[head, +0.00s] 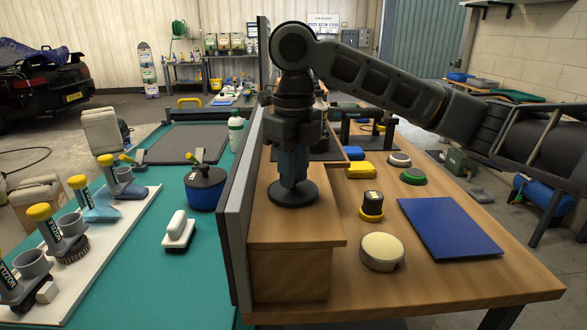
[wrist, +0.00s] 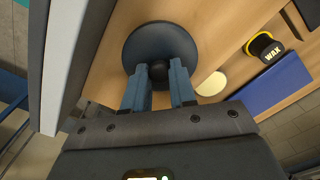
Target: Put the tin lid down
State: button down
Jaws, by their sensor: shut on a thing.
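The tin lid is a dark round disc (head: 293,195) with a small knob on top. It also shows in the wrist view (wrist: 176,36), lying flat between and beyond the fingertips. My gripper (head: 293,178) points straight down and is shut on the lid's knob; its two blue-grey fingers (wrist: 158,76) flank the knob in the wrist view. The lid is level, over the top of a raised wooden block (head: 290,236) beside a grey upright panel. It looks at or very near that surface, but I cannot tell whether it touches.
The upright panel (head: 237,215) stands close left of the lid. On the lower wooden table to the right are a round cream-topped tin (head: 382,250), a black-and-yellow wax pot (head: 372,205) and a flat blue panel (head: 450,228). The block's front top is bare.

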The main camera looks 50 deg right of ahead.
jog(key=shift+f, duration=0.2)
jog(key=c, duration=0.9)
grip_release()
jog(key=shift+r, duration=0.1)
notch_tip(320, 180, up, 12)
jog(key=shift+r, duration=0.15)
